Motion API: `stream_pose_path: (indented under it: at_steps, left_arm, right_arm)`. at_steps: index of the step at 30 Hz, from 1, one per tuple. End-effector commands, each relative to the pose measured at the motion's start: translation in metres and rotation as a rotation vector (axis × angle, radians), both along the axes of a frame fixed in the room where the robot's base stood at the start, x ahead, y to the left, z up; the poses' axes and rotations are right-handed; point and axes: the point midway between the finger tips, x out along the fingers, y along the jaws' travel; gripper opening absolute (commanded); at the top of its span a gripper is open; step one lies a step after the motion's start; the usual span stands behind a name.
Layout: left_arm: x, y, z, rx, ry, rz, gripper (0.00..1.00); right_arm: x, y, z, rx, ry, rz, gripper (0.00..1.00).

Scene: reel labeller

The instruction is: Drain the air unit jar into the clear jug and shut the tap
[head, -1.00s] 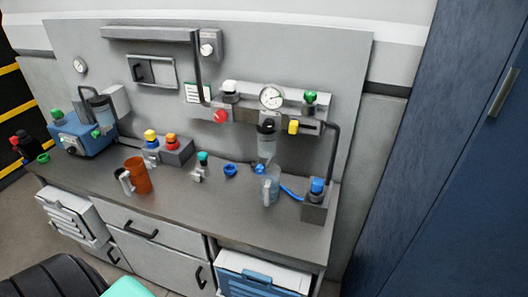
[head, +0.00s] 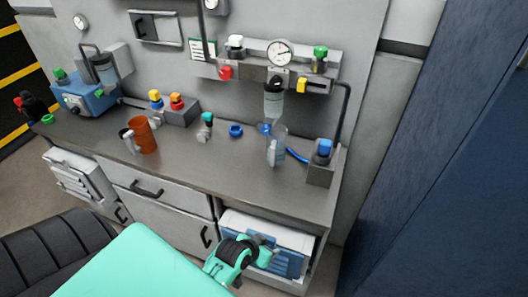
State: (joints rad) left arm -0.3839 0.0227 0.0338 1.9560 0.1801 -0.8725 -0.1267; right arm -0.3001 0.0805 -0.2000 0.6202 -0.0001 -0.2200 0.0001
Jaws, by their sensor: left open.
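The air unit jar (head: 273,104) is a clear bowl with a black collar, hanging under the round gauge on the wall unit. A small blue tap (head: 264,128) shows at its lower end; whether it is open or shut is too small to tell. The clear jug (head: 278,148) stands upright on the bench just below the jar, its pale handle toward the front. Any liquid in it cannot be made out. My left gripper (head: 264,252) is open and empty, low in front of the bench and well below the jug. My right gripper is out of view.
An orange jug (head: 146,136) stands on the bench at left. A blue ring (head: 236,130) and a teal-topped fitting (head: 206,127) lie left of the clear jug. A grey block with a blue knob (head: 324,149) stands right. The bench front (head: 200,172) is clear.

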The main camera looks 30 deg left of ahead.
Motion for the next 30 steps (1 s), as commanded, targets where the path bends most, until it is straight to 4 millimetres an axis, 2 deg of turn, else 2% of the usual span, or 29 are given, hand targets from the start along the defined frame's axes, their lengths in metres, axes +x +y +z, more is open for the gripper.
stream_pose_path:
  at_steps: [4, 6, 12, 15, 19, 25, 30]
  left_arm:
    - [0.027, 0.015, 0.073, -0.019, -0.162, 0.031, 0.51]
    - [0.049, 0.032, 0.111, -0.038, -0.301, 0.075, 0.51]
    - [0.089, 0.080, 0.172, -0.062, -0.597, 0.214, 0.51]
    - [0.100, 0.104, 0.194, -0.063, -0.716, 0.289, 0.51]
    - [0.106, 0.129, 0.212, -0.061, -0.826, 0.370, 0.51]
    - [0.113, 0.141, 0.220, -0.058, -0.871, 0.407, 0.51]
    - [0.135, 0.146, 0.223, -0.057, -0.870, 0.405, 0.51]
  right_arm:
    - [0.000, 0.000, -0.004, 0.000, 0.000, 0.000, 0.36]
    - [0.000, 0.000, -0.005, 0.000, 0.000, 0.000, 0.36]
    - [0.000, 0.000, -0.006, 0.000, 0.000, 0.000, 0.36]
    - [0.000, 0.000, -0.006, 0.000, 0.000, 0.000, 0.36]
    - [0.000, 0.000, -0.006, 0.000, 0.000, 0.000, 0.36]
    - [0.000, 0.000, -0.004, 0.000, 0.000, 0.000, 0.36]
    - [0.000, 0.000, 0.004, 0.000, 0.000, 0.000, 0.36]
